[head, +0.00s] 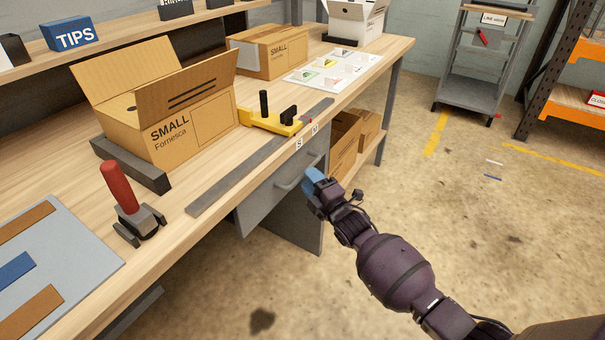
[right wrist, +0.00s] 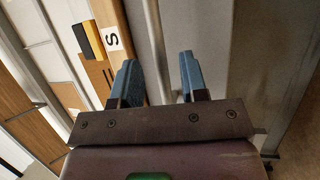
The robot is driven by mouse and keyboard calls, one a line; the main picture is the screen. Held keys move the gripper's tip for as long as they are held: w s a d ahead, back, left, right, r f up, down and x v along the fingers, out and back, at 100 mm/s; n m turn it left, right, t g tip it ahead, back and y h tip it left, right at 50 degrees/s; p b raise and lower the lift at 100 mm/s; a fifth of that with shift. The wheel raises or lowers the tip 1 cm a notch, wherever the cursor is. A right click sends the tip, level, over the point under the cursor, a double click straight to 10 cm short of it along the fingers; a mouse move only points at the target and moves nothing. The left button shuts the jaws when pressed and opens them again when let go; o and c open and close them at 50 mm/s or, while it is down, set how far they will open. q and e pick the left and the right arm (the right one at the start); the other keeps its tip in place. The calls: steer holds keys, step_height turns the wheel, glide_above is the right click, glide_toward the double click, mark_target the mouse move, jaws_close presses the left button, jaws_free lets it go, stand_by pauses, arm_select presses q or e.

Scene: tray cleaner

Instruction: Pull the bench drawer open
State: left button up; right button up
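The bench drawer (head: 262,205) has a grey front under the near edge of the wooden bench, and it looks closed. Its pale bar handle (head: 286,185) runs along the front. My right gripper (head: 312,180) is at the handle's right end, with blue fingers. In the right wrist view the two fingers of my right gripper (right wrist: 158,78) stand apart, and the handle bar (right wrist: 153,40) passes between them with gaps visible on both sides. My left gripper is not in view.
The bench top (head: 160,255) carries an open box (head: 190,115), a yellow tool (head: 270,122), a red-handled tool (head: 120,190) and a long grey strip (head: 250,165). Boxes (head: 345,140) sit on a lower shelf right of the drawer. The floor (head: 460,230) in front is clear.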

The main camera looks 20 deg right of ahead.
steer(key=shift+b+x, duration=0.3)
steer(key=shift+x, duration=1.5)
jaws_close()
